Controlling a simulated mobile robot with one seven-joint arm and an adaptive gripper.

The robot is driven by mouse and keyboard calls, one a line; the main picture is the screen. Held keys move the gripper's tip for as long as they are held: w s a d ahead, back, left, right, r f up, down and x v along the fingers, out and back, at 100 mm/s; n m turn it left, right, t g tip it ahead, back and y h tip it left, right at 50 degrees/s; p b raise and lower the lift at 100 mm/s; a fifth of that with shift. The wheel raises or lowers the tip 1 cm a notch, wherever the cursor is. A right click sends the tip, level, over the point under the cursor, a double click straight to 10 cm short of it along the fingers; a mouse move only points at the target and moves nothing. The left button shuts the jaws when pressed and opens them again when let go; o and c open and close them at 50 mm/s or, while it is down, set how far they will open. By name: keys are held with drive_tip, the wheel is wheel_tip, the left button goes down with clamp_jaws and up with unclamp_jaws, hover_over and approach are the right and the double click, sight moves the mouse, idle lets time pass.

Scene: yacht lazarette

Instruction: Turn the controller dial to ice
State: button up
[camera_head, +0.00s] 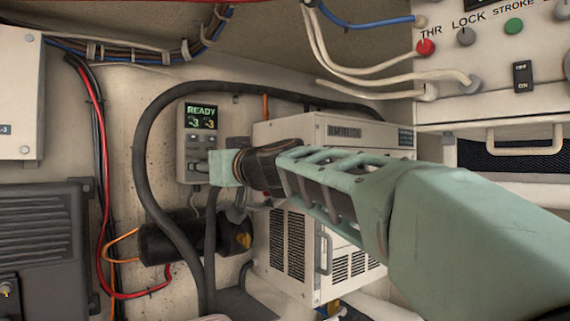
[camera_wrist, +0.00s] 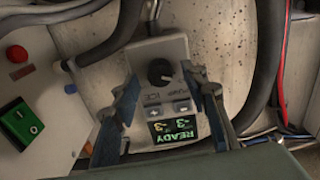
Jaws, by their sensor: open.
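The controller (camera_head: 187,153) is a small grey box on the back wall with a lit screen reading READY and two -3 values. In the wrist view the controller (camera_wrist: 174,48) appears upside down. Its round black dial (camera_wrist: 160,71) sits above printed words, ICE readable and another apparently PUMP, with two small buttons and the screen below. The dial's pointer direction is too small to tell. My gripper (camera_wrist: 170,88) is open, one finger on each side of the controller face, with the dial between them and no clear contact. In the head view my gripper (camera_head: 207,165) covers the controller's lower part.
A thick black hose (camera_head: 146,130) loops around the controller. A white vented unit (camera_head: 340,132) stands right of it, and a black cylinder (camera_head: 170,243) lies below. Red and black cables (camera_head: 101,180) run at left. A switch panel (camera_head: 490,60) is at upper right.

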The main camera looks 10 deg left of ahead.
drive_tip(key=shift+c, duration=0.2)
clamp_jaws()
drive_tip(key=shift+m, duration=0.4)
drive_tip(key=shift+w+m, duration=0.1)
drive_tip(key=shift+m, duration=8.6)
